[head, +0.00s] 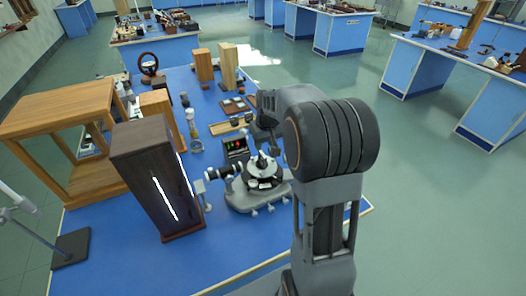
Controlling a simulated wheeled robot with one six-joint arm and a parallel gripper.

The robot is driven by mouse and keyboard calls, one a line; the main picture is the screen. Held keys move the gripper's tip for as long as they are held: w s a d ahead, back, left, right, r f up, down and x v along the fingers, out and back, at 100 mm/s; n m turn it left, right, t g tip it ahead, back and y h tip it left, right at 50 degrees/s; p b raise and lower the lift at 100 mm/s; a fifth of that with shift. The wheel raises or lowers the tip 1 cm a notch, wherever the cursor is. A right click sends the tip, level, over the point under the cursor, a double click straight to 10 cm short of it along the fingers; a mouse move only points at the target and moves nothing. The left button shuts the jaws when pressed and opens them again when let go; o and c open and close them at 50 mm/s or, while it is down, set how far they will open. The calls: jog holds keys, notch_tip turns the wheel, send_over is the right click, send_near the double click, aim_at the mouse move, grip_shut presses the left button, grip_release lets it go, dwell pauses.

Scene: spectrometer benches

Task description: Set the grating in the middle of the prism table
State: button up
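The spectrometer (243,198) stands on the near part of the blue bench, grey, with a round table and side tubes. The small round prism table (265,184) is at its middle, partly crowded by small parts above it. My gripper (264,155) hangs down right over the spectrometer. Its fingers are tiny here and blend with the instrument, so I cannot tell whether they are open, shut or holding something. I cannot pick out the grating for certain.
A dark wooden lamp box (150,165) with a bright slit stands left of the spectrometer. Behind lie a black panel with red and green marks (236,148), a wooden tray (231,125) and wooden blocks (204,65). An open wooden frame (60,105) stands at left. Bare blue bench lies in front.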

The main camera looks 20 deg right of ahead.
jog(key=s+a+r, duration=0.6)
jog(key=s+r, duration=0.1)
jog(key=s, duration=0.2)
jog(key=s+a+f+t, duration=0.1)
jog(key=s+a, duration=0.3)
jog(key=s, duration=0.7)
jog(key=shift+s+a+f+t, duration=0.15)
jog(key=shift+s+a+t, duration=0.2)
jog(key=shift+t, duration=0.15)
jog(key=shift+o, duration=0.2)
